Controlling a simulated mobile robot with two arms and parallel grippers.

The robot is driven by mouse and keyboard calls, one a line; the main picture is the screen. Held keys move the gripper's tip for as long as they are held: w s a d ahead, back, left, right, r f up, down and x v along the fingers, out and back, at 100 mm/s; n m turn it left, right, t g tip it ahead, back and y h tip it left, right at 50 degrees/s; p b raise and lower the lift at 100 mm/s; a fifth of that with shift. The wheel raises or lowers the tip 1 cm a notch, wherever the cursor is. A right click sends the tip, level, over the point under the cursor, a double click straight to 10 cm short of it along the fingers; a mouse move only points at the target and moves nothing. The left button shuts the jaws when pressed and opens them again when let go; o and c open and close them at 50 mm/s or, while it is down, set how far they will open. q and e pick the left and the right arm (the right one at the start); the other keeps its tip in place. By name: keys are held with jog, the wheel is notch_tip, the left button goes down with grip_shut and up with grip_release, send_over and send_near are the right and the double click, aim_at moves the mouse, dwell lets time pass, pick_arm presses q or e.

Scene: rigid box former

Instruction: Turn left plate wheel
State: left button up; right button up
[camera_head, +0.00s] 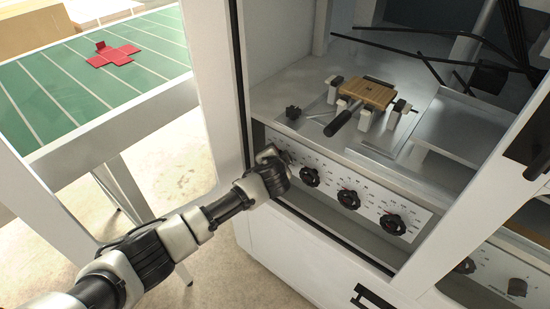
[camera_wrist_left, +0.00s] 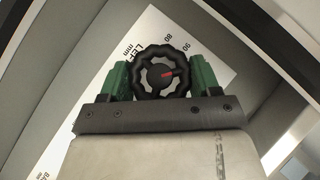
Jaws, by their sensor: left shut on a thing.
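The left plate wheel (camera_wrist_left: 160,74) is a black scalloped handwheel with a red mark on its hub. In the left wrist view it stands in front of a white scale (camera_wrist_left: 150,30) where I read part of "LEFT", "mm", 80 and 90. My left gripper (camera_wrist_left: 165,82) has one green finger on each side of the wheel and is shut on it. In the head view my left gripper (camera_head: 273,158) is at the left end of the dial panel (camera_head: 325,176) and largely hides this wheel. My right gripper is not in view.
Several other black wheels (camera_head: 348,199) sit in a row to the right on the same panel. Above is a metal deck with a wooden block (camera_head: 367,93) between clamps. A white door frame (camera_head: 215,80) stands close left of my arm. A green table (camera_head: 60,85) holds a red cross-shaped blank (camera_head: 114,54).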

pick_arm(q)
jog(key=o, duration=0.9)
jog(key=shift+s, duration=0.1)
jog(key=p+v, duration=0.2)
jog(key=v, duration=0.8)
jog(key=shift+s+r, duration=0.2)
jog(key=shift+s, duration=0.1)
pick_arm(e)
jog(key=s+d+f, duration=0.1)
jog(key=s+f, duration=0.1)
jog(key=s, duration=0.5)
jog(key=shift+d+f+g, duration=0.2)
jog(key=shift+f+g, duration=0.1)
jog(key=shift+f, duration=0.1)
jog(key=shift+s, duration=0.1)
